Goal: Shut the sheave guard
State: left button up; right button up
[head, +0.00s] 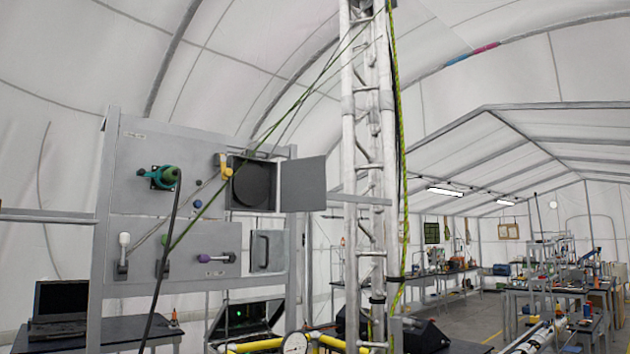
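A grey upright panel (137,205) stands at left centre. In its upper right part is a dark square opening (234,204) with a black round disc (255,185) inside, which looks like the sheave. A flat grey hinged plate (303,184), apparently the sheave guard, stands swung open to the right of the opening, leaving the disc uncovered. Neither of my grippers is in view.
A yellow-handled part (226,167) sits at the opening's upper left edge. A teal fitting (166,177) with a black hose hangs at left. A lattice mast (386,140) with ropes rises just right of the plate.

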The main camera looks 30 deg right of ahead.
aim_at(303, 183)
jog(key=u, duration=1.35)
jog(key=k+l, duration=0.15)
jog(key=l, duration=0.45)
jog(key=k+l, duration=0.2)
jog(key=l, duration=0.4)
jog(key=k+l, duration=0.15)
jog(key=l, duration=0.45)
jog(key=k+l, duration=0.15)
jog(key=l, duration=0.4)
jog(key=k+l, duration=0.15)
jog(key=l, duration=0.45)
jog(key=k+l, duration=0.2)
jog(key=l, duration=0.4)
jog(key=k+l, duration=0.15)
jog(key=l, duration=0.45)
jog(key=k+l, duration=0.15)
jog(key=l, duration=0.45)
